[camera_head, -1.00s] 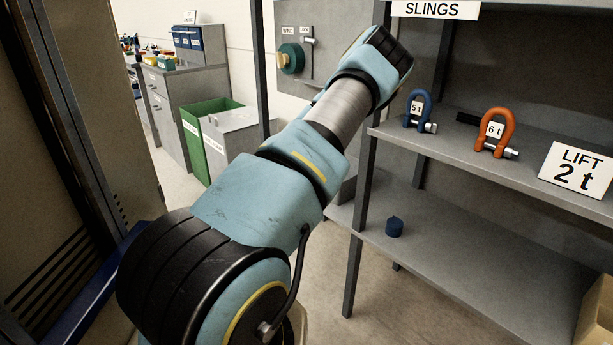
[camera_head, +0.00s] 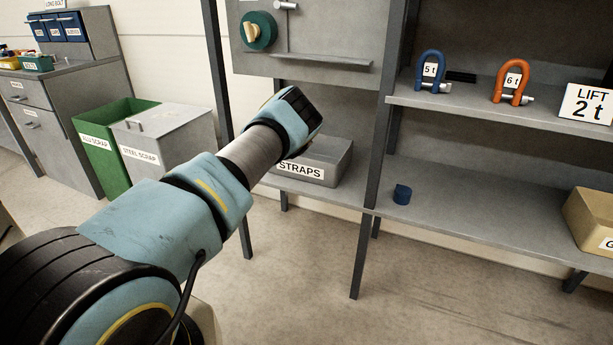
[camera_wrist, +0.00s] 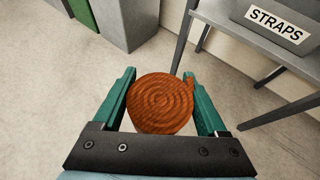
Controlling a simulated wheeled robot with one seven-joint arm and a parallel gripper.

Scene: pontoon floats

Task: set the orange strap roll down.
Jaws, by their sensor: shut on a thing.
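The orange strap roll (camera_wrist: 160,104) is a coiled disc between the two green fingers of my gripper (camera_wrist: 162,100) in the wrist view. My gripper is shut on it and holds it above the concrete floor. A grey bin labelled STRAPS (camera_head: 318,162) stands on a low shelf, partly behind my arm's end in the head view. It also shows at the top right of the wrist view (camera_wrist: 275,30), apart from the roll.
A blue roll (camera_head: 402,195) lies on the lower shelf (camera_head: 470,215). A blue shackle (camera_head: 430,72) and an orange shackle (camera_head: 513,82) stand on the shelf above. Green (camera_head: 103,150) and grey (camera_head: 165,145) scrap bins stand at left. Shelf posts stand near the STRAPS bin.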

